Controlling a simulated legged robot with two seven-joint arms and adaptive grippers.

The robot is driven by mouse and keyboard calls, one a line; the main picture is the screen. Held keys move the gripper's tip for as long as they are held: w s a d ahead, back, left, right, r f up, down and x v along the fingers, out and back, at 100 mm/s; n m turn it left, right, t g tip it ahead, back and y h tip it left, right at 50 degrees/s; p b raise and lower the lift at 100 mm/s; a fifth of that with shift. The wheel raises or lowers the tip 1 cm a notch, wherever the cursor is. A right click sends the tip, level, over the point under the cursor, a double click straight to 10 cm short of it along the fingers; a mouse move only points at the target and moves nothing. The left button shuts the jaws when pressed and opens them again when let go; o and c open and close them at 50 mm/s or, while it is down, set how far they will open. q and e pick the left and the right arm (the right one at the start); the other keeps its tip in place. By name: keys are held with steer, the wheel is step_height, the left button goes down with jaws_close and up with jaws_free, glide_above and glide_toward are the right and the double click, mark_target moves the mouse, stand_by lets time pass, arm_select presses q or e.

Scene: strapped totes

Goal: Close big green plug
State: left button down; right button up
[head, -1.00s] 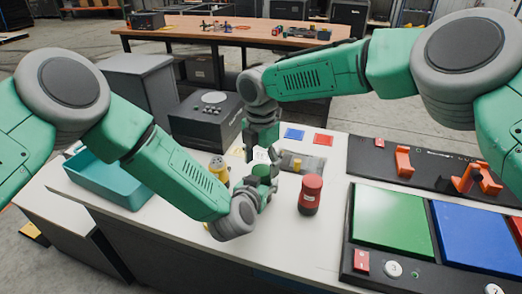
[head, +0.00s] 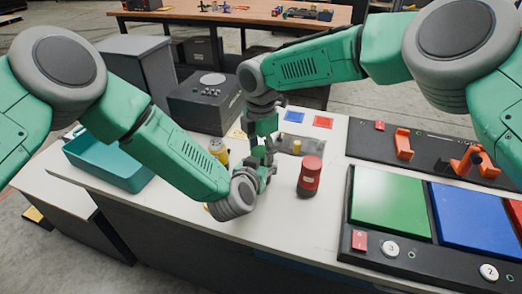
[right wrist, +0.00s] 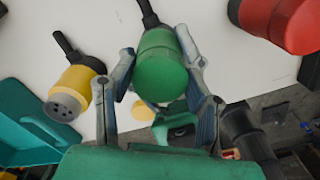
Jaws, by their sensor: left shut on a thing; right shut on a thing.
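My right gripper (head: 268,148) points down over the white table, just above my left gripper (head: 265,178). In the right wrist view the right gripper's fingers (right wrist: 160,72) are shut on both sides of a big green plug part (right wrist: 162,68) with a black cable end at the top. Below it is a green piece with a dark opening (right wrist: 180,131), close to the dark parts at the lower right; I cannot tell whether it is the other plug half. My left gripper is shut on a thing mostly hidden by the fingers. The joint between the parts is hidden.
A red plug (head: 311,176) stands right of the grippers. A yellow plug (head: 218,150) stands to the left, beside a teal tray (head: 118,172). A black box (head: 205,103) is behind. Green and blue panels (head: 388,202) lie at the right.

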arm_select(q)
steer(key=shift+d, duration=0.1)
arm_select(e)
steer(key=m, duration=0.5)
steer(key=shift+a, duration=0.1)
steer(key=m, duration=0.3)
arm_select(q)
steer(key=shift+s, duration=0.1)
arm_select(e)
steer(key=m, duration=1)
arm_select(q)
steer(key=shift+d, duration=0.1)
arm_select(e)
steer(key=m, duration=0.7)
steer(key=shift+w+a, duration=0.1)
steer(key=shift+w, duration=0.05)
steer(key=o, duration=1.3)
